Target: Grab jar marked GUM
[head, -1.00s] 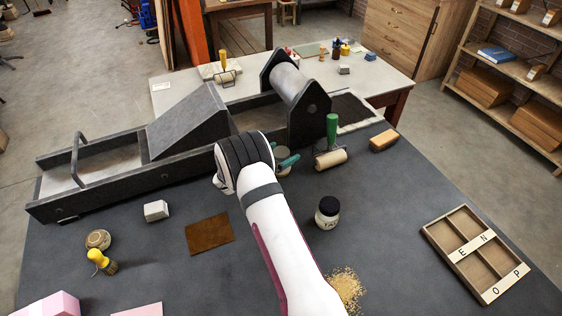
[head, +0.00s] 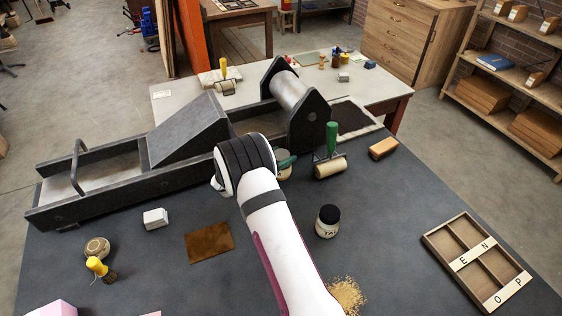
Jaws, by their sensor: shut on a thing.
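A pale jar (head: 284,172) stands on the dark bench, at the foot of the press, just right of my black-and-white wrist. The wrist hides its left part, and I cannot read its label. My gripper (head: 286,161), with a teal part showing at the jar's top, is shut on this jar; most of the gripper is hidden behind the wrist. A second jar (head: 327,221) with a black lid stands upright in the open to the right of my arm; its label seems to begin with TA.
The dark press (head: 165,150) lies behind my wrist. A green-handled roller (head: 331,160) is close on the right of the gripped jar, with a brush (head: 383,148) beyond. A wooden letter tray (head: 440,245) lies far right. Crumbs (head: 347,293) lie by my arm. The bench's right middle is clear.

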